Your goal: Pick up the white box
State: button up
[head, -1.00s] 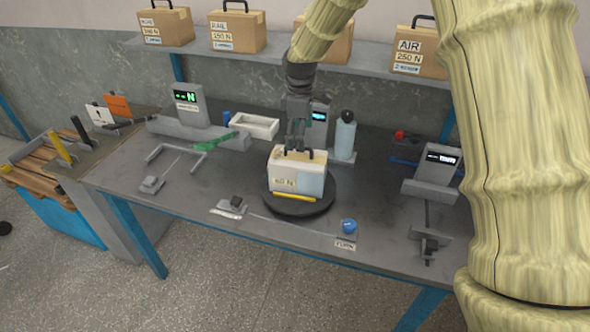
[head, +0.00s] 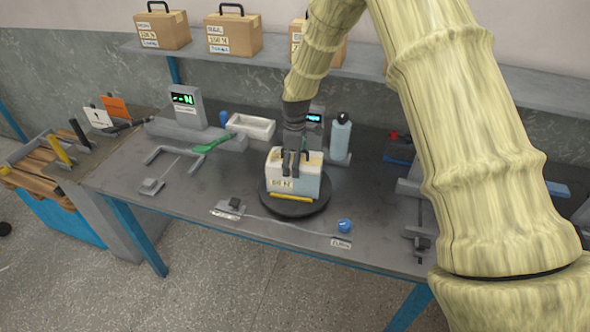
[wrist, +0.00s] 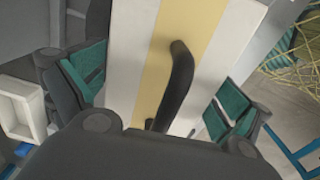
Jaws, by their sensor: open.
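The white box (head: 309,184) stands upright on a dark round turntable (head: 297,208) on the workbench. It has a label on its front and a yellow strip lies at its foot. My gripper (head: 292,168) reaches down from above at the top of the box. In the wrist view my gripper (wrist: 155,100) is open, with green-padded fingers on either side of the black handle (wrist: 178,82). The box top (wrist: 205,40) shows white with a tan band under the handle. The fingers do not visibly close on the handle. Part of the box top is hidden by the gripper in the head view.
A blue bottle (head: 341,138) stands just behind and right of the box. A white tray (head: 251,126) and a green tool (head: 214,143) lie to the left. A blue knob (head: 344,226) sits near the front edge. Brown cases (head: 234,34) stand on the shelf behind.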

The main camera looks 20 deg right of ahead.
jog(key=shift+f, duration=0.6)
jog(key=c, duration=1.6)
jog(key=shift+r, duration=0.1)
jog(key=shift+c, duration=0.5)
